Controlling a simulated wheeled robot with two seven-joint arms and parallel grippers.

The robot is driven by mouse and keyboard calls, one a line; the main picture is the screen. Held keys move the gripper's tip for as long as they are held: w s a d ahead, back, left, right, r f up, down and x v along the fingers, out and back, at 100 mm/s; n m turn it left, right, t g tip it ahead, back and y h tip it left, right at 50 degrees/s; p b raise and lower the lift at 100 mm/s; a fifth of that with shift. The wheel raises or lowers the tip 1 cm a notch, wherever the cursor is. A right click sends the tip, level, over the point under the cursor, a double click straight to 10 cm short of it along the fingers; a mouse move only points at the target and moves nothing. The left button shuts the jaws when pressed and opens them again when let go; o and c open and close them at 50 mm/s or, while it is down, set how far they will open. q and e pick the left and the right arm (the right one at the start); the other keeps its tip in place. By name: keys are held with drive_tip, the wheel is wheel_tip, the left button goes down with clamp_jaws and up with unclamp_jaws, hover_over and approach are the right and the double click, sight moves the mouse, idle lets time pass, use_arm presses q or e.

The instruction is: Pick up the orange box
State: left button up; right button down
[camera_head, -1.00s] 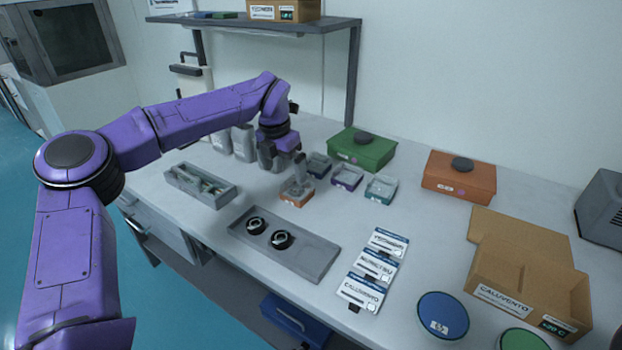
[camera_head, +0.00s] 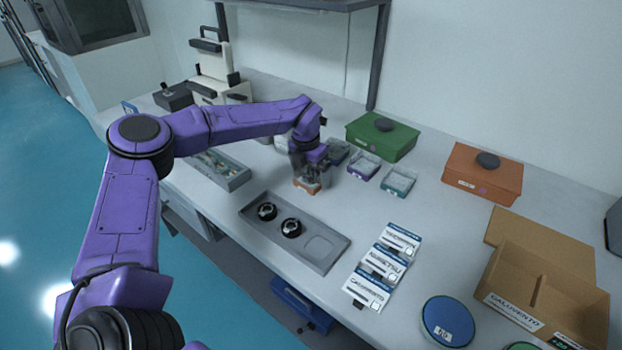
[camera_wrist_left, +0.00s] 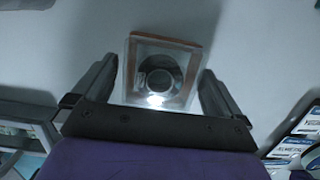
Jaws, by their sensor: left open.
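A small orange box (camera_head: 306,187) with a clear upper part sits on the bench among other small boxes, partly hidden by my left gripper. My left gripper (camera_head: 309,176) is just above and around it in the head view. In the left wrist view the small box (camera_wrist_left: 135,65) shows orange edges and a dark ring inside. It lies between the two open fingers of the left gripper (camera_wrist_left: 158,88), with a gap on each side. A larger orange box (camera_head: 470,183) with a black knob stands at the back right. My right gripper is out of view.
Small purple (camera_head: 362,168) and teal (camera_head: 397,184) boxes stand to the right, and a green box (camera_head: 370,140) behind. A grey tray (camera_head: 325,244) with two black rings lies in front. Labelled cards (camera_head: 384,268) and an open carton (camera_head: 500,300) are further right.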

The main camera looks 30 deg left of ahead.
use_arm(q)
drive_tip(key=shift+c, duration=0.3)
drive_tip(key=shift+d, duration=0.1)
drive_tip(key=c, duration=0.8)
drive_tip(key=shift+r, duration=0.15)
